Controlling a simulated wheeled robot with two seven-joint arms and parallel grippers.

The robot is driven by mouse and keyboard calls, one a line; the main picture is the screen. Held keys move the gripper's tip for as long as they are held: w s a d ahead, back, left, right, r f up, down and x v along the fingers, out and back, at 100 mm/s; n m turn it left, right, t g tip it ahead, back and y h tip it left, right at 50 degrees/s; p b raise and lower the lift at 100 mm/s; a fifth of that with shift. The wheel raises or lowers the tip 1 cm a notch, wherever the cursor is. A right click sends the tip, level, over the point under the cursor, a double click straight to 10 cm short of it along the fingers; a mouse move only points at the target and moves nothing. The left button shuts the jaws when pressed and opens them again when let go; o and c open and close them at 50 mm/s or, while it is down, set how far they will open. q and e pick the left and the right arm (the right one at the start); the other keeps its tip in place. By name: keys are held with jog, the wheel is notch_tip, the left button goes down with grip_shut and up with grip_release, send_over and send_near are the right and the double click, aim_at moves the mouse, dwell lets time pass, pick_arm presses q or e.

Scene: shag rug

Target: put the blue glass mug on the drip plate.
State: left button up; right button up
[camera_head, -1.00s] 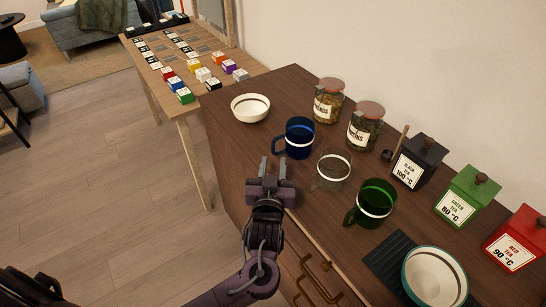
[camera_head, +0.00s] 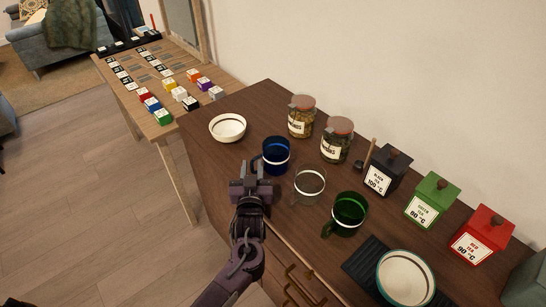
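The blue glass mug (camera_head: 277,156) stands upright on the brown cabinet top, with a pale band around it and its handle toward the left. My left gripper (camera_head: 254,172) is at the cabinet's front edge, just in front of the mug's handle side. Its fingers look apart, with nothing clearly held; whether they touch the handle I cannot tell. The drip plate (camera_head: 360,264) seems to be the dark ribbed plate at the lower right, partly covered by a teal-rimmed white bowl (camera_head: 405,278). My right gripper is not in view.
A clear glass mug (camera_head: 309,186) and a green mug (camera_head: 347,214) stand right of the blue one. A white bowl (camera_head: 228,128) is to the left. Two jars (camera_head: 302,117) and black, green and red tea boxes (camera_head: 430,200) line the wall side.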

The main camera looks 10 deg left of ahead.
pick_arm(q)
jog(key=shift+w+a, duration=0.1)
jog(key=shift+w, duration=0.25)
grip_shut()
jog(key=shift+r, duration=0.1)
notch_tip(320, 180, up, 20)
jog(key=b, duration=0.2)
jog(key=s+f+m+h, duration=0.1)
jog(key=s+f+h, duration=0.1)
jog(key=s+f, duration=0.4)
jog(key=s+a+f+m+h, duration=0.1)
jog(key=s+f, duration=0.5)
jog(key=s, duration=0.9)
jog(key=shift+s+a+f+m+h, duration=0.15)
jog(key=shift+s+a+m+h, duration=0.15)
jog(key=shift+h, duration=0.2)
jog(key=shift+d, duration=0.1)
